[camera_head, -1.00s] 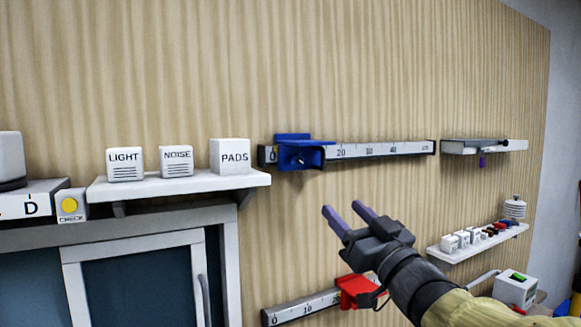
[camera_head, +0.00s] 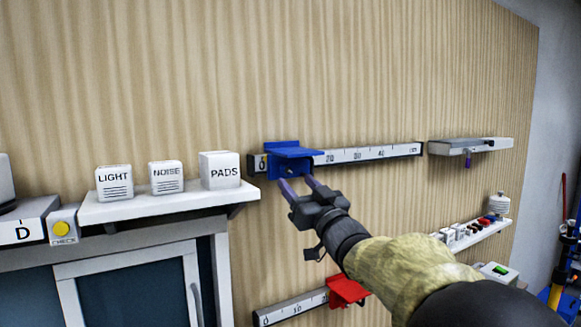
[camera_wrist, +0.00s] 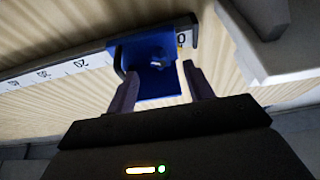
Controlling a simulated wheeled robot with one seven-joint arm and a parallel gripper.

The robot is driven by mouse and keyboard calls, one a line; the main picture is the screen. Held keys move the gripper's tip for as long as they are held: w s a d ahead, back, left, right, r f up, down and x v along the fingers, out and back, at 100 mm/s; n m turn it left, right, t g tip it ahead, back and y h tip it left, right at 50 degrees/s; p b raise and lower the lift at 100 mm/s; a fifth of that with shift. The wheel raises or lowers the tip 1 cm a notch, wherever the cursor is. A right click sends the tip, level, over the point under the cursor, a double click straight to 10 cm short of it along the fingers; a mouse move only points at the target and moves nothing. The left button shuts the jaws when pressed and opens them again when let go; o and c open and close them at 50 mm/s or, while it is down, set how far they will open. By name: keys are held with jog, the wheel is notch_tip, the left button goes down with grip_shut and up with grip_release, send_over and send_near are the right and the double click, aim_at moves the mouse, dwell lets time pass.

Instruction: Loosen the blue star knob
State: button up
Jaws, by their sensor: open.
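A blue carriage (camera_head: 287,160) sits near the zero end of the upper white scale rail (camera_head: 375,153) on the wood wall. In the head view the knob is not distinct. My gripper (camera_head: 299,184) is open and empty, its two purple fingers pointing at the carriage's underside from below. In the wrist view my gripper (camera_wrist: 162,84) has its fingertips on either side of the carriage's lower part, contact unclear.
A white shelf (camera_head: 150,207) with LIGHT, NOISE and PADS blocks stands left of the carriage. A red carriage (camera_head: 346,290) is on a lower rail. Two more shelves are to the right.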

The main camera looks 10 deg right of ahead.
aim_at(288, 173)
jog(key=p+x, duration=0.1)
jog(key=x, duration=0.3)
jog(key=c, duration=1)
jog(key=shift+o, duration=0.2)
